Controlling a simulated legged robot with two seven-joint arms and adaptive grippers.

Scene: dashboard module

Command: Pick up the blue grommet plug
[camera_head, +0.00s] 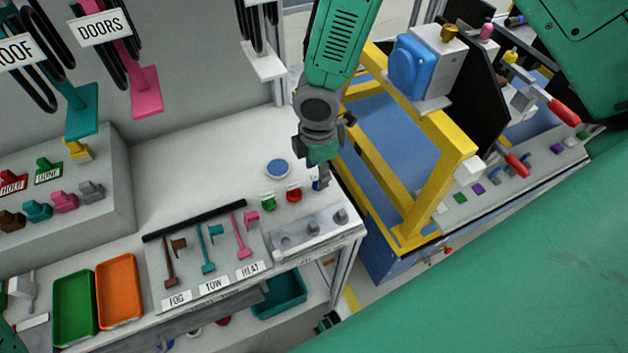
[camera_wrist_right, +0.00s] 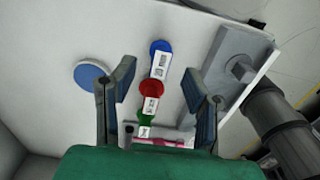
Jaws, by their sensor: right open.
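The blue grommet plug (camera_head: 316,185) stands on the white bench at the end of a row with a red plug (camera_head: 294,194) and a green plug (camera_head: 268,202). In the head view my right gripper partly hides it. The right wrist view shows its round blue top (camera_wrist_right: 160,47) and pale labelled body beyond the red plug. My right gripper (camera_head: 320,178) is open above the row, pointing down. In the wrist view, its fingers (camera_wrist_right: 159,80) spread on both sides of the row, with nothing held.
A flat blue disc (camera_head: 278,168) lies on the bench behind the row. A grey block with knobs (camera_head: 307,235) sits in front. Labelled levers (camera_head: 208,250) and green and orange trays (camera_head: 118,290) lie to the left. A yellow frame (camera_head: 425,190) stands close on the right.

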